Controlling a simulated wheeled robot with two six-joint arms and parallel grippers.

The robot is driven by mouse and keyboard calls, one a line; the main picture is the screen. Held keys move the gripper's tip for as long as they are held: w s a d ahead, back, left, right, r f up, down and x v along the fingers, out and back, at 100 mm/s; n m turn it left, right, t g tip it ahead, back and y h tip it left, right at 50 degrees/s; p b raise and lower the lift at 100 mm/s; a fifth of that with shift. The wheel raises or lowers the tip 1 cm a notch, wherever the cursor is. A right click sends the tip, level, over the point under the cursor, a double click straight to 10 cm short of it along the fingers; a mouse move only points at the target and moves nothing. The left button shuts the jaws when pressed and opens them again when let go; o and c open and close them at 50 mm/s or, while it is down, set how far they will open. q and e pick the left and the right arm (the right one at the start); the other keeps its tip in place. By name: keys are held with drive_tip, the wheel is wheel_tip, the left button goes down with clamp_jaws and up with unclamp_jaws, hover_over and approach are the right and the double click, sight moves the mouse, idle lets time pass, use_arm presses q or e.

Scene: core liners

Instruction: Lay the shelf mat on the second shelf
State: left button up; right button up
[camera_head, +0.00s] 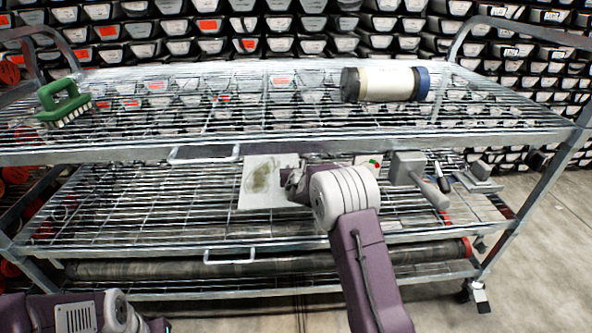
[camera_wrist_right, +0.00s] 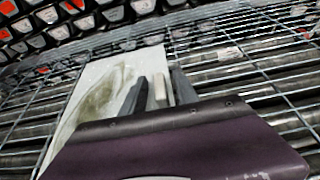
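A pale sheet with a greenish stain, which looks like the shelf mat (camera_head: 259,192), is at the level of the second shelf (camera_head: 150,215) of the wire rack. It also shows in the right wrist view (camera_wrist_right: 95,85). I cannot tell if it rests on the wires or is held just above them. My right gripper (camera_head: 290,182) is at the mat's right edge. In the right wrist view its fingers (camera_wrist_right: 160,92) overlap that edge, with a light strip between them; their grip is unclear. My left arm shows at the lower left; its gripper is not seen.
The top shelf holds a green brush (camera_head: 62,101) and a pale cylinder with a blue end (camera_head: 390,84). Grey metal tools (camera_head: 408,168) and a small card (camera_head: 367,161) are right of my right gripper. A long dark roll (camera_head: 200,267) lies below. The second shelf's left is clear.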

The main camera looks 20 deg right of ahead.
drive_tip(key=shift+r, duration=0.1)
drive_tip(key=shift+s+r, duration=0.15)
drive_tip(key=p+v, duration=0.3)
drive_tip(key=v, duration=0.8)
drive_tip(key=shift+s+a+p, duration=0.2)
drive_tip(key=shift+s+p, duration=0.1)
drive_tip(key=shift+s, duration=0.1)
